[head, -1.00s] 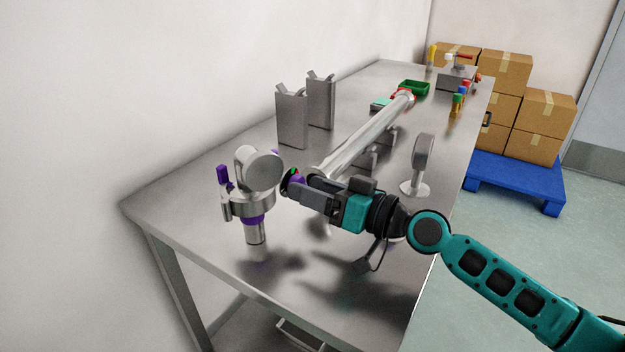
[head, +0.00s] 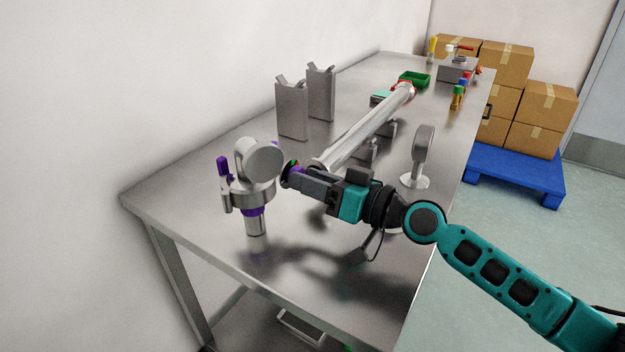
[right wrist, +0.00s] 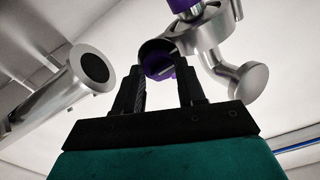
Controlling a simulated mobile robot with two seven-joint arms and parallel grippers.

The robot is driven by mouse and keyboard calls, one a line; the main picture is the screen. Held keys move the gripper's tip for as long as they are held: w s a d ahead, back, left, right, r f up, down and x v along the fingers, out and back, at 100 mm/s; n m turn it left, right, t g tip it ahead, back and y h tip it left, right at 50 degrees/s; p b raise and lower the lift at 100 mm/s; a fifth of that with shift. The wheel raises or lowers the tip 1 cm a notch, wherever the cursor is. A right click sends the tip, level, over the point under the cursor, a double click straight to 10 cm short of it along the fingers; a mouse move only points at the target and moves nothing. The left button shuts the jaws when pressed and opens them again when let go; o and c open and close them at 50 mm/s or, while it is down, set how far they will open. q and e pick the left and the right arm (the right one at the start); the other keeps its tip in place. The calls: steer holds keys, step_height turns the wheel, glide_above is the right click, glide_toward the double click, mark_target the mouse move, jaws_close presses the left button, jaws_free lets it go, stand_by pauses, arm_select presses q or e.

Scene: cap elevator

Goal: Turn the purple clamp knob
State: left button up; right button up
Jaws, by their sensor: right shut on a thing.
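A silver clamp (head: 235,190) with a round disc end and purple parts stands at the near left of the steel table. In the right wrist view the clamp (right wrist: 212,30) is at the top right. The purple clamp knob (right wrist: 158,66) is between my right gripper's fingers there, partly hidden by a dark rim. My right gripper (head: 292,172) reaches in from the right in the head view and is shut on the knob, just right of the disc. The knob is mostly covered in the head view. My left gripper is not in view.
A long silver pipe (head: 365,128) runs back along the table (head: 215,255) beside the gripper. Two grey holders (head: 293,110) stand behind, and a round-based stand (head: 424,155) is to the right. A wall borders the left.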

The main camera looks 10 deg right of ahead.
steer(key=shift+m, duration=0.3)
steer(key=m+p, duration=0.1)
steer(key=m, duration=0.5)
steer(key=m+p, duration=0.2)
steer(key=m, duration=0.5)
steer(key=m+p, duration=0.2)
steer(key=m, duration=0.4)
steer(key=shift+d+f+m, duration=0.1)
steer(key=shift+f+m, duration=0.15)
steer(key=shift+m, duration=0.15)
steer(key=shift+f+m, duration=0.1)
steer(key=shift+m, duration=1.5)
steer(key=o, duration=0.7)
steer(key=shift+c, duration=0.2)
steer(key=o, duration=0.4)
steer(key=shift+c, duration=0.2)
